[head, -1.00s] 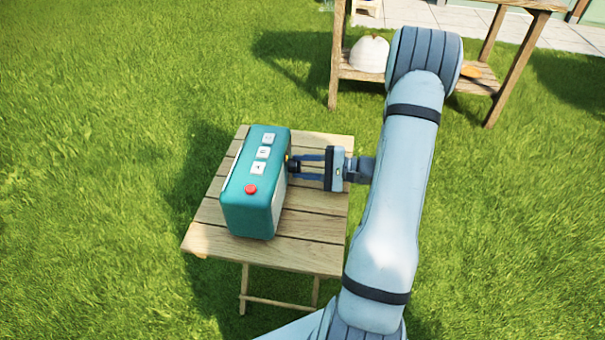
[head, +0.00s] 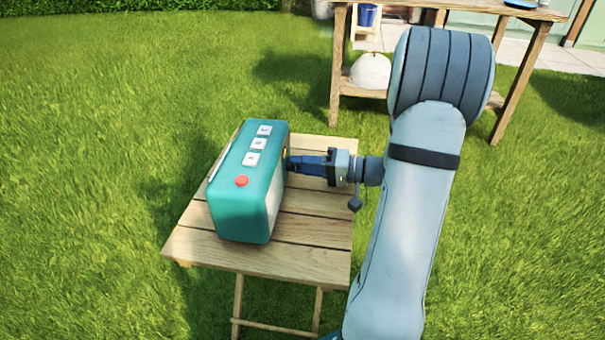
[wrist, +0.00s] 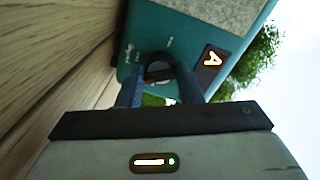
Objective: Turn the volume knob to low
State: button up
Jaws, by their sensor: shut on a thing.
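A teal radio (head: 240,212) stands upright on a slatted wooden table, with white lettered buttons and a red button on top. The dark round volume knob (wrist: 159,70) sits between my two blue fingers. My gripper (head: 291,162) reaches the radio's right-hand face from the right and is shut on the knob. The knob is hidden in the head view. Small labels around it are too blurred to read.
The small wooden table (head: 310,225) has bare slats in front of and right of the radio. A wooden shelf bench (head: 340,60) with a white rounded object (head: 370,71) stands behind. Grass surrounds the table.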

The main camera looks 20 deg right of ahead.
jog(key=shift+a+n, duration=0.1)
jog(key=shift+n, duration=1.1)
jog(key=shift+s, duration=0.1)
jog(key=o, duration=0.9)
jog(key=shift+o, duration=0.2)
jog(key=p+v, duration=0.2)
jog(key=v, duration=0.5)
jog(key=shift+s+d, duration=0.25)
jog(key=shift+d, duration=0.1)
